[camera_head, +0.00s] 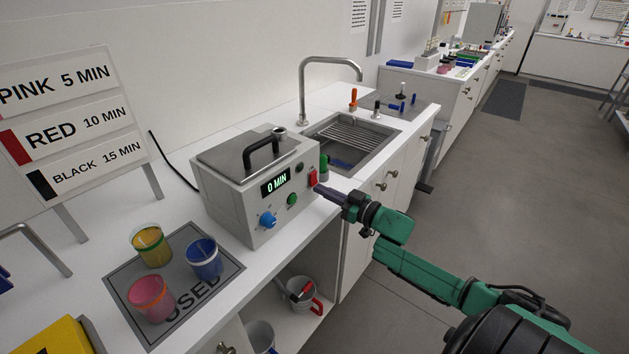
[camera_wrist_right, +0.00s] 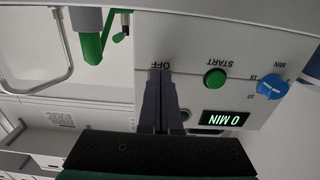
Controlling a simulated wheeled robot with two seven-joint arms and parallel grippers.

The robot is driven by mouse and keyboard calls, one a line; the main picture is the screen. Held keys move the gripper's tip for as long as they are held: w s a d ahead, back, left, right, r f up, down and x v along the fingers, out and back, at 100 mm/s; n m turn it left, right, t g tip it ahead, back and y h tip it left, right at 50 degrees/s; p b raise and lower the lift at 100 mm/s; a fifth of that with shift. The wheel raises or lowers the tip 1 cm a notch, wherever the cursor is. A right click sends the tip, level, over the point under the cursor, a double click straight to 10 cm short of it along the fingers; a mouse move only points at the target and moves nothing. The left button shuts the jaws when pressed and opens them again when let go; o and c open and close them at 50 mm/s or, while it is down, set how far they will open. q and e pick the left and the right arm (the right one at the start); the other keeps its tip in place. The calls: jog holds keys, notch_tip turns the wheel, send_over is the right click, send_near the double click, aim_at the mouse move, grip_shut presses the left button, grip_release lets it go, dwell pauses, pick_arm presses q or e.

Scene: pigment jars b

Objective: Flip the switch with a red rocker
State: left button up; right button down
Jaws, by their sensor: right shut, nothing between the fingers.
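The red rocker switch (camera_head: 313,178) sits on the front panel of a grey box-shaped machine (camera_head: 225,200), near the panel's right edge. My right gripper (camera_head: 318,189) is shut and empty, its fingertips right at the switch in the head view; I cannot tell whether they touch it. In the right wrist view the gripper (camera_wrist_right: 161,75) points at the panel just by the word OFF, and its fingers hide the rocker. The display (camera_head: 275,182) reads 0 MIN. My left gripper is not in view.
A green button (camera_head: 292,200) and a blue knob (camera_head: 267,219) are on the same panel. Yellow (camera_head: 151,246), blue (camera_head: 204,259) and pink (camera_head: 152,297) jars stand on a grey mat (camera_head: 222,262) left of the machine. A sink (camera_head: 384,143) lies behind it.

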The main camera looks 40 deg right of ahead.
jog(key=shift+w, duration=0.2)
jog(key=p+v, duration=0.3)
jog(key=v, duration=1.5)
jog(key=shift+s+p, duration=0.3)
jog(key=shift+s, duration=0.05)
jog(key=shift+r, duration=0.1)
